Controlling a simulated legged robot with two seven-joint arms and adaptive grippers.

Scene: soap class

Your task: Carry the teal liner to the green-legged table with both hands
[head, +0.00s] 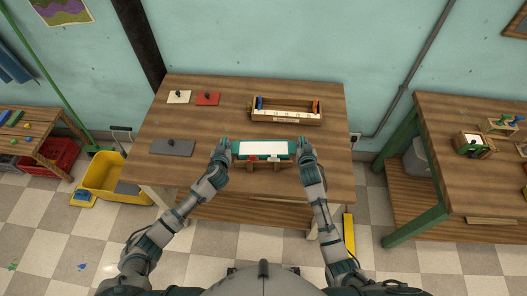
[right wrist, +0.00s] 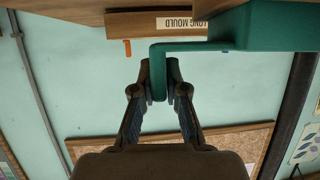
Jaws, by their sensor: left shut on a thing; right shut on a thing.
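The teal liner (head: 263,157), with a white inside or filling, is held level between my two grippers at the front of the middle wooden table. My left gripper (head: 229,149) is shut on its left end. My right gripper (head: 299,149) is shut on its right end. In the right wrist view, the right gripper (right wrist: 158,78) is closed around the teal handle of the liner (right wrist: 275,28). The green-legged table (head: 447,135) stands to the right, apart from the liner. Whether the liner touches what is below it is unclear.
A wooden long mould (head: 286,114) lies behind the liner. A grey mat (head: 172,147) and red (head: 207,98) and cream (head: 178,97) pieces lie left. A floor gap separates the tables. A wooden holder (head: 474,144) stands on the green-legged table; its front left is bare.

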